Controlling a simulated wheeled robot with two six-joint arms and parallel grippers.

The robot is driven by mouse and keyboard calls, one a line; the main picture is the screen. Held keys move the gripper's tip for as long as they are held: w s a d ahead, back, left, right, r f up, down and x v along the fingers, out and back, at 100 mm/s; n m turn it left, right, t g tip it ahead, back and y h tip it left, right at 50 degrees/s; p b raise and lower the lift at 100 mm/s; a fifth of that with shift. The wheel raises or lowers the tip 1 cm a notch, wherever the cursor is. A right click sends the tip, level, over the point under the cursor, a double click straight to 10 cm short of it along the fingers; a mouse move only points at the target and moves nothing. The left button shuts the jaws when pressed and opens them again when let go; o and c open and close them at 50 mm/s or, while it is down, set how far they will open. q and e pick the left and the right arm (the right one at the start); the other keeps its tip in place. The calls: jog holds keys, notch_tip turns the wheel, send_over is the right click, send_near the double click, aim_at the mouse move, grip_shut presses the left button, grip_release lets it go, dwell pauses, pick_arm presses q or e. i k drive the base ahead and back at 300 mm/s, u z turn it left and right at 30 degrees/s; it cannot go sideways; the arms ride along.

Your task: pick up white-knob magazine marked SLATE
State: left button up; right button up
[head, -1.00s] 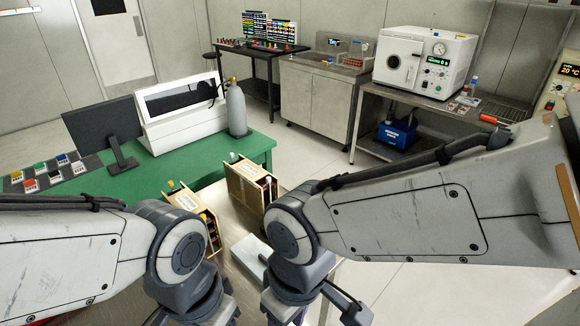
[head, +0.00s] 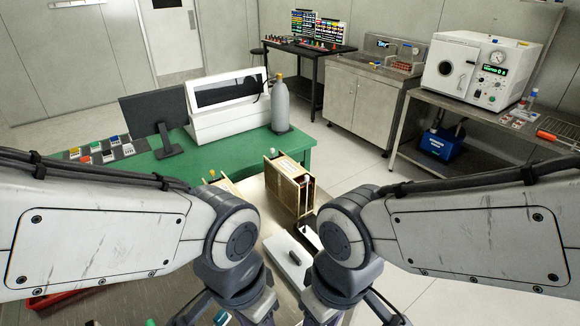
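Two tan, box-like magazines stand on the metal table in the middle of the head view. The right magazine (head: 289,188) shows fully, with a small pale knob at its top and a pale label on its upper face. The left magazine (head: 225,184) is mostly hidden behind my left arm; a small pale knob (head: 212,174) shows above it. I cannot read SLATE on either, and exact knob colours are hard to tell. Both my arms reach in from the sides and down past the bottom edge. Their fingertips are out of view.
A light flat block with a dark handle (head: 290,254) lies on the table between my forearms. Behind is a green bench (head: 226,157) with a monitor (head: 153,115), white machine (head: 226,106), gas cylinder (head: 280,104) and coloured small parts. A red bin (head: 60,298) is at lower left.

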aim_at(280, 173)
jog(key=z, duration=1.9)
jog(key=i, duration=1.6)
jog(key=u, duration=3.55)
jog(key=i, duration=0.5)
